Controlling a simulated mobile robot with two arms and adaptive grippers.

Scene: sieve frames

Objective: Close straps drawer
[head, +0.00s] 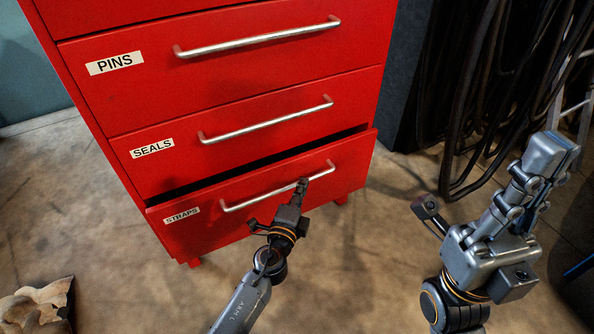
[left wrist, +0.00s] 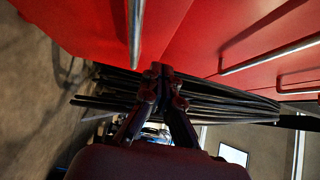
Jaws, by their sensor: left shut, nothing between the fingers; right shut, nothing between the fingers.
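The straps drawer (head: 214,228) is the lowest labelled drawer of the red cabinet in the head view. It stands partly open, with a dark gap above its front. Its silver bar handle (head: 258,200) runs across the front. My left gripper (head: 302,184) is shut and empty at the right part of this handle; whether it touches is unclear. In the left wrist view its closed fingertips (left wrist: 161,69) are beside the red drawer front and a silver bar (left wrist: 135,35). My right gripper (head: 564,146) is shut and empty, raised at the right, away from the cabinet.
The seals drawer (head: 250,152) and pins drawer (head: 230,80) above look shut. Dark hoses (head: 480,90) hang right of the cabinet. A crumpled tan object (head: 38,305) lies at the lower left. The floor (head: 345,270) before the cabinet is clear.

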